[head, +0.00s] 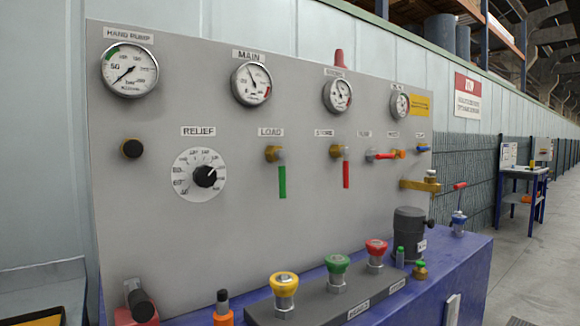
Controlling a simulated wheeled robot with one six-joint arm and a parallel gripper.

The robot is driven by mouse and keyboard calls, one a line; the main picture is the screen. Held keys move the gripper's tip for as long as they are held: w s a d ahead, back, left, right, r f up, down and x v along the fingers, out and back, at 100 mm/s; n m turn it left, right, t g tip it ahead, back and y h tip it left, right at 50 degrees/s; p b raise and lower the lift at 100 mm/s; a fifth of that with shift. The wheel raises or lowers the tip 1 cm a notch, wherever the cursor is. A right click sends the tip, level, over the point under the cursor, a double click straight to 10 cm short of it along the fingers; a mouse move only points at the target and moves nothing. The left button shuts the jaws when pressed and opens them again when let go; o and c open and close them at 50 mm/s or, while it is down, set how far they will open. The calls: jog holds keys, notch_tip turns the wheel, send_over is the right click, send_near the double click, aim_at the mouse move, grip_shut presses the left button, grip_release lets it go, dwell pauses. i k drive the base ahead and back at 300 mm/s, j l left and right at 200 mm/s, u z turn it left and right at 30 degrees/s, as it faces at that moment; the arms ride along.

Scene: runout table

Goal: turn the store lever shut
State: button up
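The store lever (346,174) is a red handle on a brass valve body (337,151), right of the middle of the grey panel (235,135). It hangs straight down from the valve, under the label STORE (324,133). To its left, the load lever (282,181) is a similar green handle that also points down. My gripper is not in view, and nothing touches or covers the store lever.
A red lever (383,156) lies sideways to the right. Several gauges line the panel top, and a relief knob (204,176) is at left. Yellow (284,284), green (338,264) and red (376,249) capped couplings stand on the blue bench (455,260) below. Space before the levers looks clear.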

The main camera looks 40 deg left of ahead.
aim_at(346, 151)
jog(key=u, duration=1.25)
